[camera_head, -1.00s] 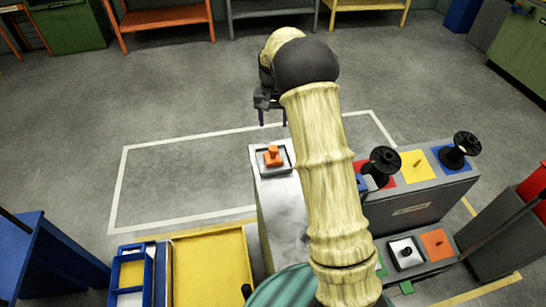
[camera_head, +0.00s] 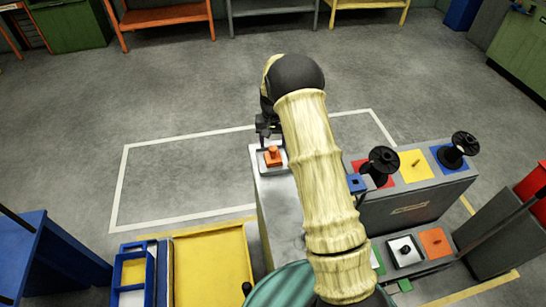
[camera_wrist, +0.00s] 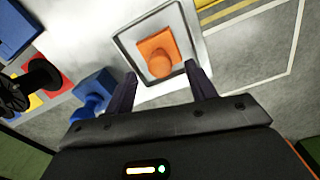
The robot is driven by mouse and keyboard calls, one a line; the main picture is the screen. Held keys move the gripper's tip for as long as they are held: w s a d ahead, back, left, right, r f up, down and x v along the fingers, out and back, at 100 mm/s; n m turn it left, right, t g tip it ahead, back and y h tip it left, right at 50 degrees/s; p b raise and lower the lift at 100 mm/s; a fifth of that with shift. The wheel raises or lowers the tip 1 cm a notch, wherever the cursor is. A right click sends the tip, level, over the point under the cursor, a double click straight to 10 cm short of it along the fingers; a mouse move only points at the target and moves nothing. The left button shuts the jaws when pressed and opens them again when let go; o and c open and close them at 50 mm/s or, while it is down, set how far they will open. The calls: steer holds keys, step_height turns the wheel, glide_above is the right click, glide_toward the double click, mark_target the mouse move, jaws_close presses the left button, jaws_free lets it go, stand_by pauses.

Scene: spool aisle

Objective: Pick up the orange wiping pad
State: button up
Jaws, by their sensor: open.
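The orange wiping pad (camera_head: 273,157) has a knob-like handle on top. It sits in a shallow grey tray (camera_head: 262,168) at the far end of a pale worktop (camera_head: 276,200). In the wrist view the pad (camera_wrist: 155,52) lies in the tray (camera_wrist: 127,42), just beyond the fingertips. My gripper (camera_wrist: 165,80) is open, its two dark fingers apart with nothing held between them. In the head view my gripper (camera_head: 268,138) is just above and behind the pad, partly hidden by my arm.
A blue object (camera_wrist: 93,92) stands near one finger in the wrist view. A grey stand with coloured squares bears black spools (camera_head: 383,162) (camera_head: 461,146) to the right. A yellow tray (camera_head: 212,270) and a blue bin (camera_head: 131,275) lie at front left.

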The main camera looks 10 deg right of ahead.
mark_target(273, 148)
step_height(273, 148, down, 5)
steer(key=shift+r+p, duration=0.15)
steer(key=shift+p, duration=0.5)
steer(key=shift+c, duration=0.5)
steer(key=c, duration=1.1)
step_height(273, 148, up, 10)
steer(key=shift+r+b, duration=0.1)
steer(key=shift+b, duration=0.9)
